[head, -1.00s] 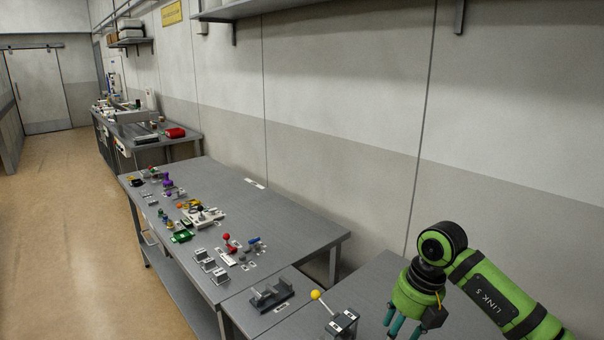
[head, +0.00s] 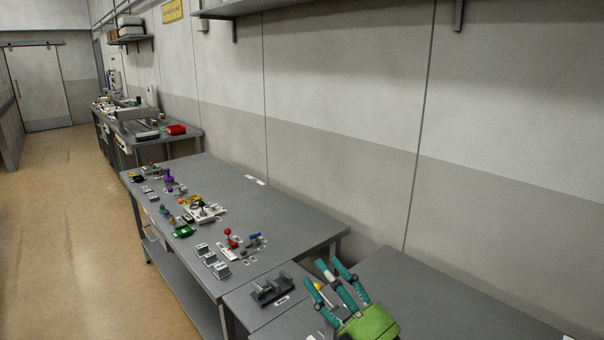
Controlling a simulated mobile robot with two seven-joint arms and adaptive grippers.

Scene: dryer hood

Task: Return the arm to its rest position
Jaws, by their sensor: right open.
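My right gripper (head: 326,274) is at the lower right of the head view, with its green palm at the bottom edge and its teal fingers spread and pointing up and away. It is open and I see nothing held in it. The fingers are in front of the yellow-knobbed lever (head: 318,286), so most of that lever is hidden. The rest of my right arm is out of view. My left gripper is not in view.
A grey bench (head: 285,206) carries several small levers, knobs and switch blocks along its left side. A dark grey fixture (head: 271,289) sits near the gripper. The grey table top at right (head: 430,290) looks mostly clear. A shelf (head: 250,8) hangs on the wall above.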

